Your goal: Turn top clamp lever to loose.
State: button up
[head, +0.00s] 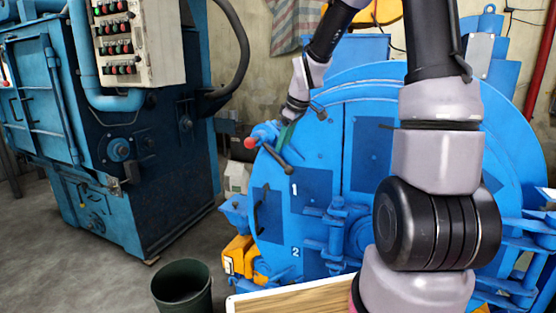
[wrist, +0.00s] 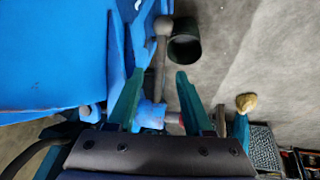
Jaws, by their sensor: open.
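The top clamp sits at the upper left edge of the round blue drum door (head: 375,150), near the number 1. Its lever (head: 276,159) is a dark bar slanting down to the right in the head view, with a round knob at the end. A red knob (head: 250,143) sticks out beside it. In the wrist view the lever (wrist: 161,48) rises from a blue hub (wrist: 150,115) to a grey ball. My gripper (head: 285,134) is at the clamp, open. In the wrist view the lever lies between the fingers of my gripper (wrist: 157,70), with gaps visible on both sides.
A dark green bucket (head: 182,287) stands on the floor at lower left. A blue machine with a button panel (head: 125,45) stands at the left. A wooden-topped surface (head: 290,301) is at the bottom. My arm hides part of the door's right side.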

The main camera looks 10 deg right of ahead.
aim_at(278, 159)
jog(key=x, duration=0.8)
jog(key=shift+c, duration=0.3)
grip_shut()
dwell(1.0)
